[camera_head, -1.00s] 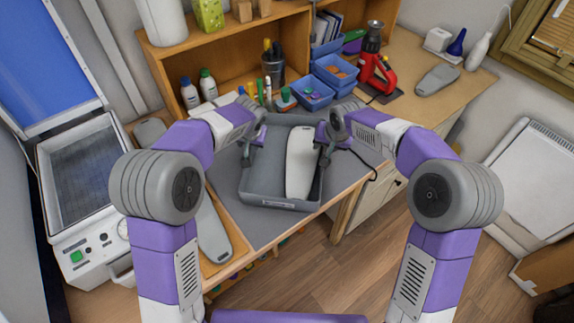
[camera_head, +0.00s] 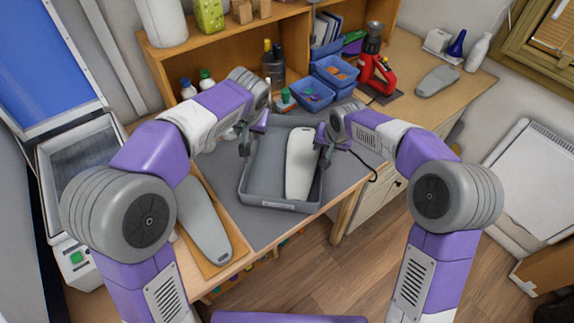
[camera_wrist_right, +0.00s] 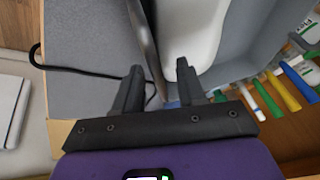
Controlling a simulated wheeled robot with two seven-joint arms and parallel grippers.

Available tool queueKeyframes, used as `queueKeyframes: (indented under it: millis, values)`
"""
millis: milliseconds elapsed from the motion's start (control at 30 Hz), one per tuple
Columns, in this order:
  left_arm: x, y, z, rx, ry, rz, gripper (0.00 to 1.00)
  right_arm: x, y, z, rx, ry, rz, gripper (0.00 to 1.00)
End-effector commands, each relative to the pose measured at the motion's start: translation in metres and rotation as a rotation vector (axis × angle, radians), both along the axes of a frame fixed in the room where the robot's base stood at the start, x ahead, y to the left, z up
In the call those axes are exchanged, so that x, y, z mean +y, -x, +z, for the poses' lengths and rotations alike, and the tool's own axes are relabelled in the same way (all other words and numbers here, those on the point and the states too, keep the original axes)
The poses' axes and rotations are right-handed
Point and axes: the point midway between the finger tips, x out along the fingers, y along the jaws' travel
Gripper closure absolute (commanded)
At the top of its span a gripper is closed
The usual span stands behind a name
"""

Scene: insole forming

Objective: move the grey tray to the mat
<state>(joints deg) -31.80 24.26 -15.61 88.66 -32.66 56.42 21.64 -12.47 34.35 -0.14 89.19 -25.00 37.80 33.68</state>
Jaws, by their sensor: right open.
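The grey tray (camera_head: 281,203) sits on the grey mat (camera_head: 236,218) on the workbench, with a long white insole form (camera_head: 300,165) lying in it. My right gripper (camera_head: 326,150) is at the tray's right wall. In the right wrist view its fingers (camera_wrist_right: 158,78) are apart, with the tray's wall (camera_wrist_right: 147,40) running down between them. My left gripper (camera_head: 244,142) is by the tray's far left corner; its finger gap is too small to make out, and I cannot tell if it touches the rim.
A grey insole form (camera_head: 203,225) lies on a wooden board left of the mat. Blue bins (camera_head: 312,94) and a bottle with a green cap (camera_head: 286,99) stand behind the tray. A black cable (camera_head: 374,170) lies at the right. A red tool (camera_head: 376,72) stands further back.

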Motion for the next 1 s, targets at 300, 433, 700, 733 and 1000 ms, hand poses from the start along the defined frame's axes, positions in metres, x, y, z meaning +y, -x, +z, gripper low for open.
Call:
queueKeyframes:
  millis: [300, 433, 700, 733, 1000]
  values:
    - [-0.001, 0.003, 0.006, 0.001, 0.0, -0.001, 0.6, -0.004, 0.012, 0.03, -0.005, -0.002, -0.001, 0.6]
    - [-0.001, 0.003, 0.006, 0.001, 0.0, -0.001, 0.6, -0.009, 0.024, 0.056, -0.006, -0.002, -0.001, 0.6]
    - [-0.001, 0.003, 0.005, 0.001, 0.0, -0.001, 0.6, -0.015, 0.043, 0.098, -0.003, -0.001, 0.0, 0.6]
    - [-0.001, 0.003, 0.005, 0.001, 0.0, -0.001, 0.6, -0.016, 0.044, 0.101, -0.002, -0.001, 0.0, 0.6]
    - [-0.001, 0.003, 0.005, 0.001, 0.0, -0.001, 0.6, -0.017, 0.048, 0.109, 0.0, 0.0, 0.0, 0.6]
